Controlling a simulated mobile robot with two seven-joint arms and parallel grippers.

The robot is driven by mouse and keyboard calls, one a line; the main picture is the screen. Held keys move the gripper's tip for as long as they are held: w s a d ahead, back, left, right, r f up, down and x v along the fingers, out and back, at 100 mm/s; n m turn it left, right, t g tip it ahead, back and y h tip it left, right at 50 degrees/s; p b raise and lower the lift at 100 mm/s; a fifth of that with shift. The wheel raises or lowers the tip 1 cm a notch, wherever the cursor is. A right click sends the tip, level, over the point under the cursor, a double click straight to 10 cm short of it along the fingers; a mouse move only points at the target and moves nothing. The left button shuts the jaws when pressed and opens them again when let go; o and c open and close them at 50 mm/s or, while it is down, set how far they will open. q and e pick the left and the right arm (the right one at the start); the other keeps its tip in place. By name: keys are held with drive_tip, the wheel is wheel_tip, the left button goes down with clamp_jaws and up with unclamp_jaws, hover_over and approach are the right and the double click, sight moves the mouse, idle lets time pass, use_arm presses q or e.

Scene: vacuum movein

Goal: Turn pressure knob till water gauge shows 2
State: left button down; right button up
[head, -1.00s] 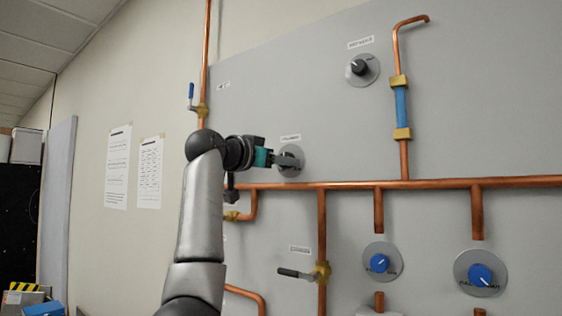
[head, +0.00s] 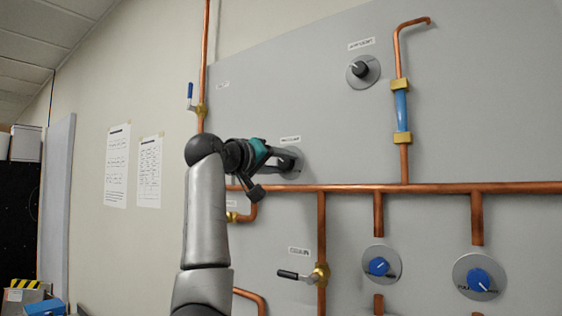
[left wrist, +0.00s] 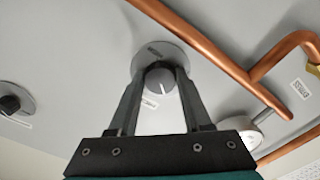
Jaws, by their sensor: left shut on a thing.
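The dark round knob (left wrist: 160,78) with a white pointer line sits on a grey disc on the wall panel. My left gripper (head: 286,160) is shut on this knob, one finger on each side, as the left wrist view shows. In the head view the knob's grey disc (head: 296,164) is partly hidden by the fingers. A light grey round body (left wrist: 247,130), perhaps a gauge, stands near the pipe in the left wrist view. No reading on it can be made out. My right gripper is not in view.
A second dark knob (head: 360,69) is at the upper right, beside a blue tube (head: 401,111) in a copper line. A long copper pipe (head: 440,188) runs just below the held knob. Two blue knobs (head: 379,266) (head: 479,280) and a lever valve (head: 300,275) are lower down.

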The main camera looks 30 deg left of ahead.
use_arm(q)
drive_tip(key=shift+n, duration=1.6)
drive_tip(key=shift+c, duration=1.7)
unclamp_jaws()
drive_tip(key=shift+s, duration=0.1)
drive_tip(key=shift+s, duration=0.35)
drive_tip(key=s+a+b, duration=0.1)
drive_tip(key=s+b, duration=0.4)
drive_tip(key=s, duration=0.9)
drive_tip(key=shift+s, duration=0.15)
